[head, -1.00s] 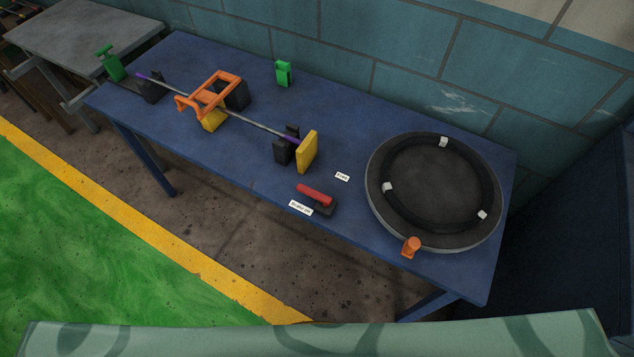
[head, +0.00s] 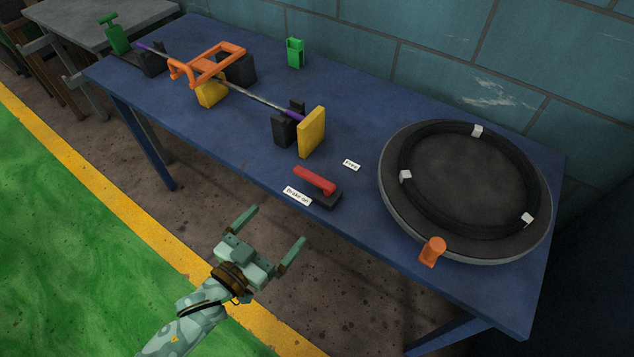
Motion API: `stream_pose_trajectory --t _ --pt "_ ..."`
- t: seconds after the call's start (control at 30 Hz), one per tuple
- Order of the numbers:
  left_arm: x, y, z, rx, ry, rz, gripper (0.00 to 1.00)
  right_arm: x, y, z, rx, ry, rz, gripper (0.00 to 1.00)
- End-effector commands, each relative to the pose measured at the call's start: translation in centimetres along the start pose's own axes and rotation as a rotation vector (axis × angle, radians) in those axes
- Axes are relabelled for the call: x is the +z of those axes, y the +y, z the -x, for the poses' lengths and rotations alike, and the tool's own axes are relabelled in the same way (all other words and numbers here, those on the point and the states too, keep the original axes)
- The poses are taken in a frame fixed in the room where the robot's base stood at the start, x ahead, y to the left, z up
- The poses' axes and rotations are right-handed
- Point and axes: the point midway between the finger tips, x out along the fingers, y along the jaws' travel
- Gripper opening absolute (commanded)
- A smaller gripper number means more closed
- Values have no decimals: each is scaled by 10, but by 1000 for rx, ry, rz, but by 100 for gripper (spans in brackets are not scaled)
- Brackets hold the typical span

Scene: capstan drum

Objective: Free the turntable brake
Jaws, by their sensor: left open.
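The turntable (head: 460,230) is a round dark disc with a grey rim at the right end of the blue table, with a black coil on it. The brake lever (head: 314,180) is a red handle on a dark base (head: 325,200) near the table's front edge. A "Brake on" label (head: 297,196) lies at its front left and a "Free" label (head: 351,165) at its back right. The handle's left end points toward the back left. My left gripper (head: 274,231) is open and empty in front of the table, below and left of the lever. My right gripper is not in view.
An orange knob (head: 432,250) stands at the turntable's front rim. A rod (head: 243,96) with an orange frame (head: 209,64) lies across dark blocks at the left, with a yellow plate (head: 312,132) at its end. A green clip (head: 295,52) stands at the back.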

Motion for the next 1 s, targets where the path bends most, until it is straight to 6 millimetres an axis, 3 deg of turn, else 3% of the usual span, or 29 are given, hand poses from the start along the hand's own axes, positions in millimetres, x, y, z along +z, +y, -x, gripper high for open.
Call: stream_pose_trajectory --t 0.03,0.1,0.27,0.7,1.0 --pt "-16 2 -2 8 39 16 100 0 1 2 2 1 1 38" --pt "-22 3 -4 13 66 44 100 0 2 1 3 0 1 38" --pt "-21 4 -26 13 67 57 100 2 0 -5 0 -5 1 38" --pt "-24 4 -133 12 63 57 100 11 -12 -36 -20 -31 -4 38" --pt "-29 5 -163 12 61 56 100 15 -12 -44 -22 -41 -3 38"
